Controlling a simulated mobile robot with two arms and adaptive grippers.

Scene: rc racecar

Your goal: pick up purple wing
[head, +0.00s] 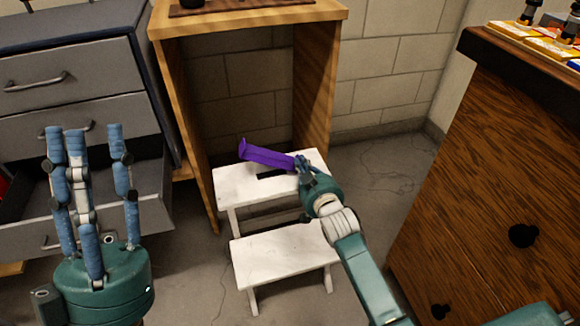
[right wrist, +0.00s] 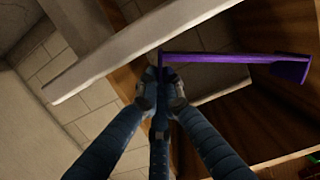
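The purple wing (head: 268,157) is a long, thin piece with a raised end plate at its left end. In the head view it appears over the white step stool's top step (head: 228,187). My right gripper (head: 302,165) has its fingers closed at the wing's right end. In the right wrist view the fingertips (right wrist: 160,88) come together at one end of the wing (right wrist: 225,58), which sticks out to the right; the exact contact is partly hidden by the fingers. My left gripper (head: 86,135) is open and empty, fingers pointing up, at the left.
The stool's lower step (head: 285,257) is bare. A wooden cabinet frame (head: 318,80) stands behind the stool. A grey drawer unit (head: 70,95) with an open lower drawer is at left. A dark wooden cabinet (head: 490,170) with boxes on top (head: 545,45) is at right.

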